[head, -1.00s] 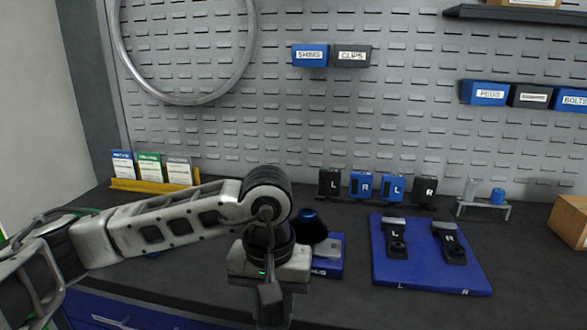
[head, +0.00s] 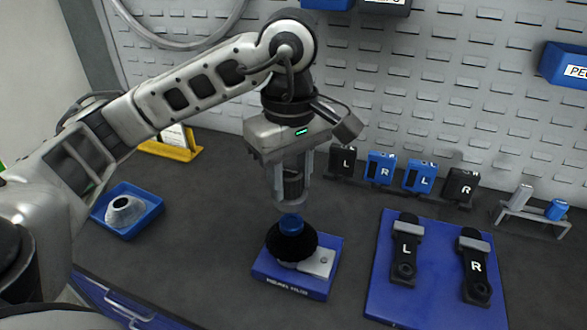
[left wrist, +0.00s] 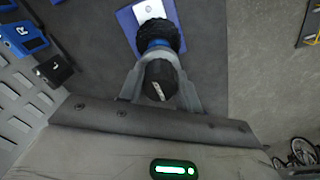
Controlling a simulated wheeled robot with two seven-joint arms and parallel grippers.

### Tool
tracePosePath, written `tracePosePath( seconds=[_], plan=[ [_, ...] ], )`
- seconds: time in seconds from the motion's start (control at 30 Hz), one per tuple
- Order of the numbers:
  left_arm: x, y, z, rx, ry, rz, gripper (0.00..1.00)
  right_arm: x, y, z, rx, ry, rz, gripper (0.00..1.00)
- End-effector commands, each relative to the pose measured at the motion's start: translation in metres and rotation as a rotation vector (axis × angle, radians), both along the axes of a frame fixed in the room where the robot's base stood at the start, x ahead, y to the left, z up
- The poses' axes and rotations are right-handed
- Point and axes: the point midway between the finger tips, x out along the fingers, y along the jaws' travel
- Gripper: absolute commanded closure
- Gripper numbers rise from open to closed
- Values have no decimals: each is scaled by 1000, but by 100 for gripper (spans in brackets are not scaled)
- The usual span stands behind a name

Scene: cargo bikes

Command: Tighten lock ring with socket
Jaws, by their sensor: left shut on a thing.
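My left gripper (head: 290,198) is shut on a dark cylindrical socket (head: 292,184), upright between its fingers. The socket also shows in the left wrist view (left wrist: 160,80), with a small pale label. Below the fingertips, a blue ring-like piece (head: 291,225) sits on top of a black ribbed cassette (head: 291,243). The cassette stands on a blue hub block (head: 290,284) with a pale plate. In the left wrist view the socket lines up with the blue piece (left wrist: 155,45); I cannot tell whether they touch. My right gripper is out of view.
A blue mat (head: 390,300) with L and R black parts lies to the right. Small black and blue L/R blocks (head: 380,168) stand behind. A blue tray (head: 152,205) with a grey cone-shaped part is at left. A small metal stand (head: 535,222) is at far right.

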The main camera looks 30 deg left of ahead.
Motion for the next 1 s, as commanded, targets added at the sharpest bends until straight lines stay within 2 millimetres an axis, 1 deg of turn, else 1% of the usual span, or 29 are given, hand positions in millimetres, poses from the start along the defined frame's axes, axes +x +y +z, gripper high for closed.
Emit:
tracePosePath(
  seconds=[0.03, 0.33, 0.4, 0.5, 0.63, 1.0],
  plan=[
    [0, 0, -7, 0, 0, 0, 91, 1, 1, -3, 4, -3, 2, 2],
    [0, 0, -30, -1, 0, -1, 91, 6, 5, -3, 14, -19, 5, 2],
    [0, 0, -38, 0, -1, -1, 91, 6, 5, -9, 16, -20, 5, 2],
    [0, 0, -43, 0, -1, -1, 91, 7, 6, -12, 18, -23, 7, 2],
    [0, 0, -46, 0, -1, -1, 91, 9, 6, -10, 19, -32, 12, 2],
    [0, 0, -46, 0, -1, -2, 91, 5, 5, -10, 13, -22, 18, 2]
  ],
)
